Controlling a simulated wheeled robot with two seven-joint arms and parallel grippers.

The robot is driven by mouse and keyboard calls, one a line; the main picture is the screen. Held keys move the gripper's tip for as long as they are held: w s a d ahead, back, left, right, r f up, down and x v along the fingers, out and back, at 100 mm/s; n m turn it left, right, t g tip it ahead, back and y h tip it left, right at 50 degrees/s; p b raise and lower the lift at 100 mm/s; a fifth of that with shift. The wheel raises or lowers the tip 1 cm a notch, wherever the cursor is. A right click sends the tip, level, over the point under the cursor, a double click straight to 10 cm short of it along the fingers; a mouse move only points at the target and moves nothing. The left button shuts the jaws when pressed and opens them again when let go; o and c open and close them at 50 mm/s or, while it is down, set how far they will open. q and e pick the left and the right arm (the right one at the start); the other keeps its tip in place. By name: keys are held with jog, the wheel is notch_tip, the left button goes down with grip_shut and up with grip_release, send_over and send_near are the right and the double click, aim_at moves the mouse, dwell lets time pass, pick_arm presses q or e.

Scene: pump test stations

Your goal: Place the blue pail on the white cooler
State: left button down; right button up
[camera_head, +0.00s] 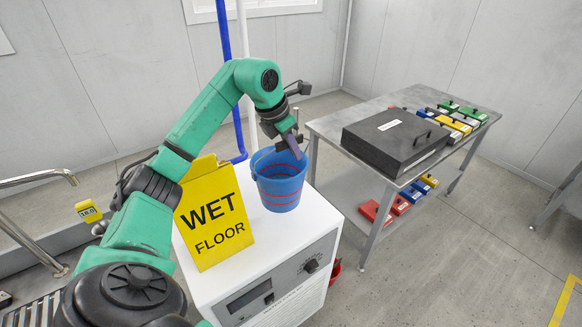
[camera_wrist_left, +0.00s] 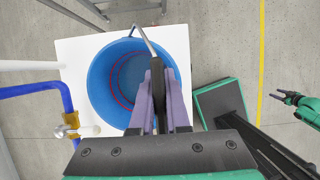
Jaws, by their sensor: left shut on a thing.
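The blue pail (camera_head: 280,185) is upright over the top of the white cooler (camera_head: 235,270), near its back right part. I cannot tell whether its base touches the top. My left gripper (camera_head: 294,146) is above the pail's rim, shut on the pail's handle.
A yellow wet floor sign (camera_head: 213,215) stands on the cooler, left of the pail. A blue pipe (camera_head: 230,70) and a white pipe rise behind. A grey table (camera_head: 340,127) with a black case (camera_head: 395,138) and coloured boxes stands to the right.

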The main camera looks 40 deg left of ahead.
pick_arm(q)
notch_tip(320, 180, down, 6)
jog(key=shift+p, duration=0.4)
jog(key=shift+f, duration=0.15)
jog(key=c, duration=0.9)
grip_release()
